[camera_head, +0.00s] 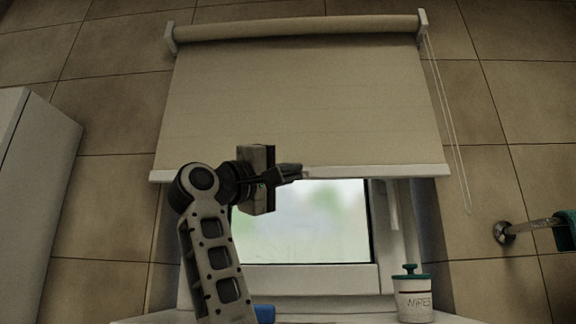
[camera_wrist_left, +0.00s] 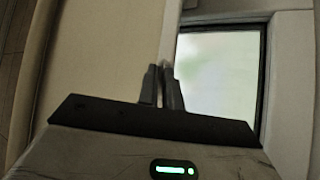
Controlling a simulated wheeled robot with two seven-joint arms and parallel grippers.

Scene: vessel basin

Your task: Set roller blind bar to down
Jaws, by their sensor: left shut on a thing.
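The roller blind (camera_head: 300,100) hangs partly lowered over a window in the head view. Its white bottom bar (camera_head: 380,172) runs across the upper part of the window, with the glass (camera_head: 305,225) bare below it. My left gripper (camera_head: 298,173) is at the middle of the bar and shut on it. In the left wrist view, the fingers (camera_wrist_left: 162,88) close on the bar (camera_wrist_left: 172,40) between the beige fabric (camera_wrist_left: 105,60) and the bright pane (camera_wrist_left: 220,80). The fingers hide the gripped part of the bar. My right gripper is not in view.
A bead cord (camera_head: 453,135) hangs at the blind's right. A white wipes jar (camera_head: 412,296) with a teal lid stands on the sill at the lower right. A blue item (camera_head: 264,313) lies low beside my arm. A wall fitting (camera_head: 505,232) juts out at right; a white cabinet (camera_head: 35,170) stands left.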

